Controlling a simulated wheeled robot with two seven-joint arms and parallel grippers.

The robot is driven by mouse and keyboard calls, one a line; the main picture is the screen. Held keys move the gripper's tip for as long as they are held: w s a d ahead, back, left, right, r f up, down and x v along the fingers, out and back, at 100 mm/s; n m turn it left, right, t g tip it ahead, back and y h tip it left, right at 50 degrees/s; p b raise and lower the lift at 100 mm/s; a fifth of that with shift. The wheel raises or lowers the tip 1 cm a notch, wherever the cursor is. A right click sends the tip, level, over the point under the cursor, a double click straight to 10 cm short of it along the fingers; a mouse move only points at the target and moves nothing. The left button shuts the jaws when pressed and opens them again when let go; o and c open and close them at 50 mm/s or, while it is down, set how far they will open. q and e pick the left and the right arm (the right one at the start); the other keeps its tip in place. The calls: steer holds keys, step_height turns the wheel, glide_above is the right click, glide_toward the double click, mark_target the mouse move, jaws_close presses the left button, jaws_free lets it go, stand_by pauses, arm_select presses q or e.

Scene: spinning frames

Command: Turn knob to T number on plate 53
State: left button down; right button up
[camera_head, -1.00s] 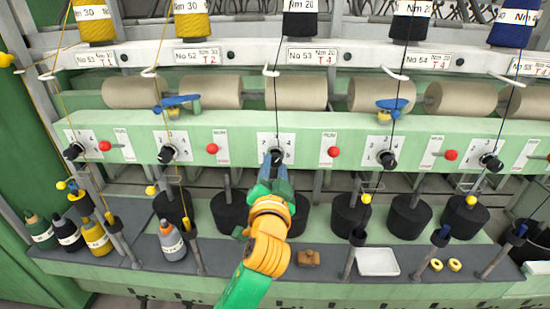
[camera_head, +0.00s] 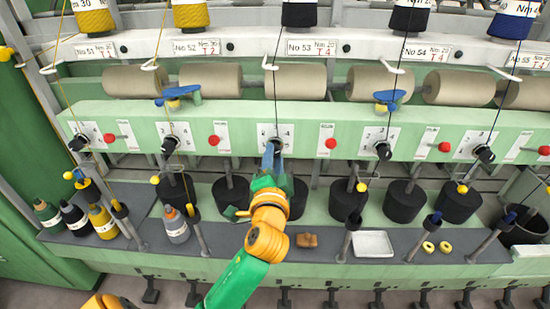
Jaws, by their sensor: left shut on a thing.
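Plate 53 (camera_head: 313,47) is a white label on the upper white beam, and it appears to read Nm 20, T 4 in red. Below it on the green rail is a white dial (camera_head: 286,131) with numbers around a black knob (camera_head: 277,144). My left gripper (camera_head: 272,154) reaches up from below and is shut on this knob. Its fingers and the knob cover part of the dial, so the knob's pointing direction is hard to tell. My right gripper is not in view.
Neighbouring black knobs (camera_head: 170,144) (camera_head: 383,150) sit along the rail, with red buttons (camera_head: 331,143) between them. Yarn threads hang in front. Below, a grey shelf holds bottles (camera_head: 175,226), a white tray (camera_head: 373,244), a brown block (camera_head: 306,240) and yellow rings (camera_head: 437,247).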

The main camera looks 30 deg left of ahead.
arm_select(q)
steer(key=shift+a+r, duration=0.1)
steer(key=shift+r, duration=0.1)
steer(key=c, duration=0.8)
jaws_free()
steer(key=o, duration=0.3)
steer(key=shift+w+a+f, duration=0.1)
steer(key=b+v, duration=0.1)
steer(key=v, duration=0.2)
steer(key=b+v, duration=0.1)
steer(key=v, duration=0.2)
steer(key=shift+s+f, duration=0.2)
steer(key=shift+s, duration=0.05)
